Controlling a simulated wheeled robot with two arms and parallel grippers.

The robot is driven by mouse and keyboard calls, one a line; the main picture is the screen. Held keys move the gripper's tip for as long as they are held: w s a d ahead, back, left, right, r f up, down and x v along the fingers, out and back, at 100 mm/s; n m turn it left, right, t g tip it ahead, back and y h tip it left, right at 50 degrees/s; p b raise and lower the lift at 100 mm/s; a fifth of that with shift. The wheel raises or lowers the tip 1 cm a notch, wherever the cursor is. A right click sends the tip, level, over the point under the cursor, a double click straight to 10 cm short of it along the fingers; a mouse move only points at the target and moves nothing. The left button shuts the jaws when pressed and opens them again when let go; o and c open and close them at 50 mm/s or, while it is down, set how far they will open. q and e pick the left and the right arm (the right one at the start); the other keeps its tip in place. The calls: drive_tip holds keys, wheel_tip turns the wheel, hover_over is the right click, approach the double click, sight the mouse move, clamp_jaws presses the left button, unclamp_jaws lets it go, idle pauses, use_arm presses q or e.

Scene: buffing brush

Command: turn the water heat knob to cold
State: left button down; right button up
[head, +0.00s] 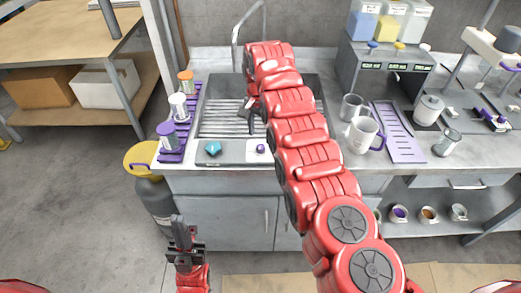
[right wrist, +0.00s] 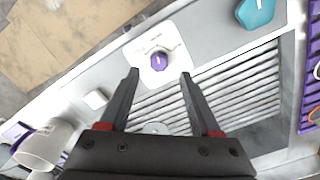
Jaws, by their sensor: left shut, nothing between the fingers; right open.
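A small purple knob (head: 261,148) sits on a white dial plate on the sink's front ledge. In the right wrist view the knob (right wrist: 160,61) shows a light pointer mark; the plate's lettering is too small to read. My right gripper (right wrist: 159,73) is open, its fingertips appearing on either side of the knob; I cannot tell how far above it they are. In the head view my right gripper (head: 247,118) is over the sink, partly hidden by my red arm. My left gripper (head: 181,226) is shut and empty, low in front of the cabinet.
A teal knob-like piece (head: 213,148) is left of the dial on the ledge. A purple rack (head: 172,154) with shakers stands left of the sink (head: 215,95). A faucet (head: 236,45) rises behind. Mugs (head: 362,134) and a purple tray (head: 397,140) are to the right.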

sight(260, 146)
wheel_tip(260, 146, down, 4)
drive_tip(key=shift+s+d+f+p, duration=0.1)
drive_tip(key=shift+p, duration=0.5)
drive_tip(key=shift+f, duration=0.3)
drive_tip(key=shift+c, duration=0.3)
clamp_jaws()
